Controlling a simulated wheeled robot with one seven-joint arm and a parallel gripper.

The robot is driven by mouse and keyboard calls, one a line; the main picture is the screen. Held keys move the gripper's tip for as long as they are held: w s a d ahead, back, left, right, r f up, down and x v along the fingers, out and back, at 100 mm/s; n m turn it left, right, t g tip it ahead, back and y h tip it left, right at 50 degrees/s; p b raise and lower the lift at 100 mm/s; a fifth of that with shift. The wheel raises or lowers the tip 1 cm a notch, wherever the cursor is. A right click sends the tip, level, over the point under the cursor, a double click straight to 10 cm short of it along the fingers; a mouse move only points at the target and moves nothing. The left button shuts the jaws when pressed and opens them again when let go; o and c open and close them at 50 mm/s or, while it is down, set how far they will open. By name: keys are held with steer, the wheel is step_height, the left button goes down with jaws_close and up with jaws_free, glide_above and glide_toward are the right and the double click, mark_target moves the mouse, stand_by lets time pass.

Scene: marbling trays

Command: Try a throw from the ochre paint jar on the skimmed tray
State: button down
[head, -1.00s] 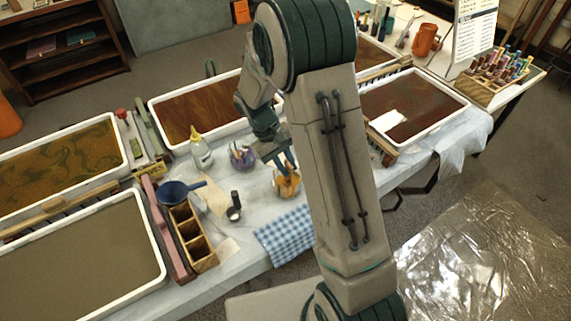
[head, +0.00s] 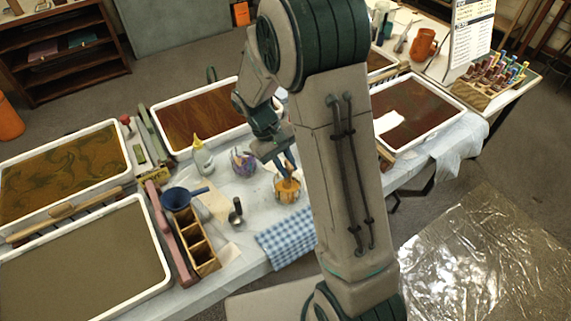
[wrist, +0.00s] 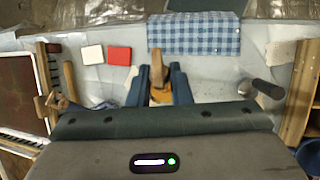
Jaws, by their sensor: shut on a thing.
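The ochre paint jar (head: 288,191) stands on the covered table, partly below my gripper (head: 284,163). In the wrist view, the blue fingers of my gripper (wrist: 160,88) are closed around a brown wooden brush handle (wrist: 155,64), with the ochre jar (wrist: 161,97) showing between and below them. The brush's lower end is hidden. The front left tray (head: 80,268) holds a plain grey-brown bath with no pattern on it. The back left tray (head: 65,165) has ochre and green swirls. Two other trays, centre (head: 200,118) and right (head: 415,110), hold reddish-brown baths.
A jar of purple paint (head: 243,161) and a white squeeze bottle (head: 202,158) stand left of the ochre jar. A blue funnel (head: 176,199), a wooden divided box (head: 197,248) and a small dark-handled cup (head: 237,213) lie nearer the plain tray. A blue checked cloth (head: 285,238) lies in front.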

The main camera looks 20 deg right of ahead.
mark_target(288, 162)
steer(key=shift+s+a+r+p, duration=0.1)
steer(key=shift+s+r+p, duration=0.3)
steer(key=shift+r, duration=0.45)
steer(key=shift+s+r+p, duration=0.2)
steer(key=shift+r+p, duration=0.4)
steer(key=shift+r, duration=0.3)
step_height(288, 162, up, 4)
steer(key=p, duration=0.3)
steer(key=shift+f, duration=0.2)
